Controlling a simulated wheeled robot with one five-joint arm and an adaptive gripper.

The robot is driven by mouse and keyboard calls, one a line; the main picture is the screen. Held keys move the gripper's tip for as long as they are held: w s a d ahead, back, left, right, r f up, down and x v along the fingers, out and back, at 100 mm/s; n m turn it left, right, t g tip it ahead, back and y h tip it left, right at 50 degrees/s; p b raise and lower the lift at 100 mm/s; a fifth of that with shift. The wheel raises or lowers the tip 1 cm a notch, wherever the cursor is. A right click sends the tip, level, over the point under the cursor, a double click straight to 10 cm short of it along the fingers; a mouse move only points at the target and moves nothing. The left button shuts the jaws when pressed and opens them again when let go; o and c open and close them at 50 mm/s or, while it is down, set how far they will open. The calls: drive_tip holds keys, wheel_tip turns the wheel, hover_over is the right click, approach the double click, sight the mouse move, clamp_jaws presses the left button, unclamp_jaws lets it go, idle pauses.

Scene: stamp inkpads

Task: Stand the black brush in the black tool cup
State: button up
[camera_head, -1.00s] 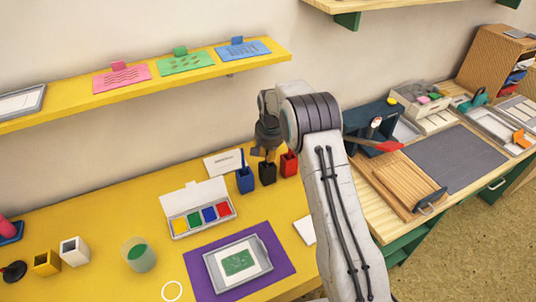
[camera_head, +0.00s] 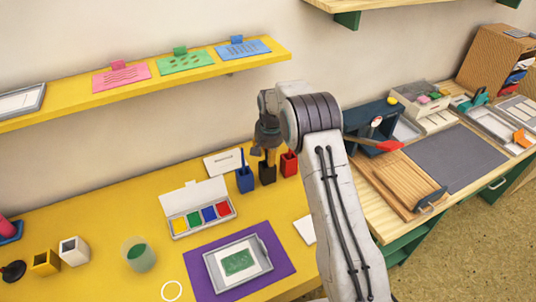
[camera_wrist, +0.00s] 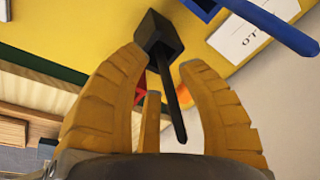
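The black tool cup (camera_head: 267,174) stands on the yellow table between the blue and red cups. In the wrist view the cup (camera_wrist: 158,38) is just beyond my fingertips. The black brush (camera_wrist: 178,110) leans out of the cup's mouth, its free end toward the camera. My gripper (camera_wrist: 163,62) is open, with its yellow fingers on either side of the brush and a visible gap to it. In the head view my gripper (camera_head: 269,154) is just above the black cup. The brush's lower end is hidden in the cup.
The blue cup (camera_head: 245,180) holds a blue brush, close on the left. The red cup (camera_head: 289,163) is close on the right. An ink pad box (camera_head: 200,212) lies in front to the left.

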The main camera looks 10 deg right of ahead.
wheel_tip(320, 180, up, 12)
drive_tip(key=s, duration=0.2)
idle(0.4)
drive_tip(key=shift+s+f, duration=0.1)
drive_tip(key=shift+f, duration=0.05)
idle(0.6)
drive_tip(key=s+f+n+g, duration=0.3)
drive_tip(key=s+f+n, duration=0.3)
drive_tip(key=s, duration=0.7)
drive_tip(key=s+r+t, duration=0.2)
drive_tip(key=s+r, duration=0.4)
drive_tip(key=s, duration=0.6)
drive_tip(key=s+r+t, duration=0.2)
drive_tip(key=s+r, duration=0.5)
drive_tip(key=s, duration=0.5)
drive_tip(key=shift+r+t, duration=0.15)
drive_tip(key=shift+t, duration=0.15)
